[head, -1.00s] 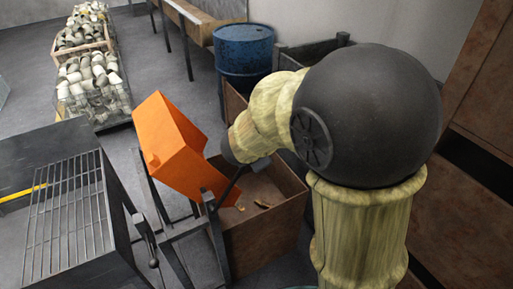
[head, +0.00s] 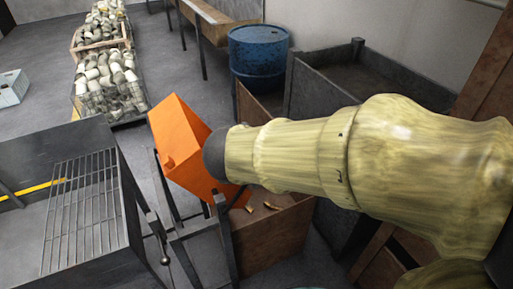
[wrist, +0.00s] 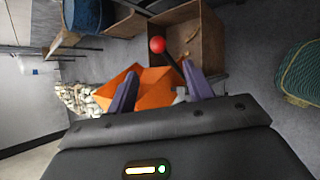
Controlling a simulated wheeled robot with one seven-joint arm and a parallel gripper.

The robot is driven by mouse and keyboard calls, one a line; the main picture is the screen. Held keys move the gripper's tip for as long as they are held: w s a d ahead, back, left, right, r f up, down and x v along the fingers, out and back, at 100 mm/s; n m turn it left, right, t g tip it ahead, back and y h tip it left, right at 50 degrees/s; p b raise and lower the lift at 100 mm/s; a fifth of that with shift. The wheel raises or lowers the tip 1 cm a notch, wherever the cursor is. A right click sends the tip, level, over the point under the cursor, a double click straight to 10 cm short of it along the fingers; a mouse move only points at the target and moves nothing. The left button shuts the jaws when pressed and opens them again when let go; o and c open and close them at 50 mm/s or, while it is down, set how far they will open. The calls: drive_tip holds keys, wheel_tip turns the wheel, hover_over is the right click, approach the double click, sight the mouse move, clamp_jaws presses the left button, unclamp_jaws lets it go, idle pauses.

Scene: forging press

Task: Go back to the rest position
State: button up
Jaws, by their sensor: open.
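My gripper (wrist: 160,88) shows in the wrist view with its two dark fingers spread apart. No object is held between them. Beyond the fingers are an orange chute (wrist: 150,88) and a dark lever with a red ball knob (wrist: 157,45). I cannot tell how far off they are. In the head view my pale yellow arm reaches in from the right, its dark end in front of the orange chute (head: 178,135). The gripper itself is hidden there.
A brown bin (head: 270,238) with small scraps stands below the chute and arm. A grated dark table (head: 85,210) is at the left. A blue drum (head: 257,55) and a dark open box (head: 350,90) stand behind. Open floor lies at the far left.

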drive_tip(key=shift+v, duration=1)
drive_tip(key=shift+w+a, duration=0.1)
drive_tip(key=s+d+f+m+g+y+p, duration=0.1)
drive_tip(key=d+f+m, duration=0.4)
drive_tip(key=m, duration=0.6)
drive_tip(key=s+d+f+m+g+y+p, duration=0.1)
drive_tip(key=s+d+f+m+g+y, duration=0.1)
drive_tip(key=d+f+m+g, duration=0.3)
drive_tip(key=shift+s+d+f+m+p, duration=0.35)
drive_tip(key=shift+s+d+f+m, duration=0.4)
drive_tip(key=shift+f+m, duration=1.75)
drive_tip(key=shift+o, duration=0.2)
drive_tip(key=shift+a+r+m, duration=0.1)
drive_tip(key=shift+r+m, duration=0.5)
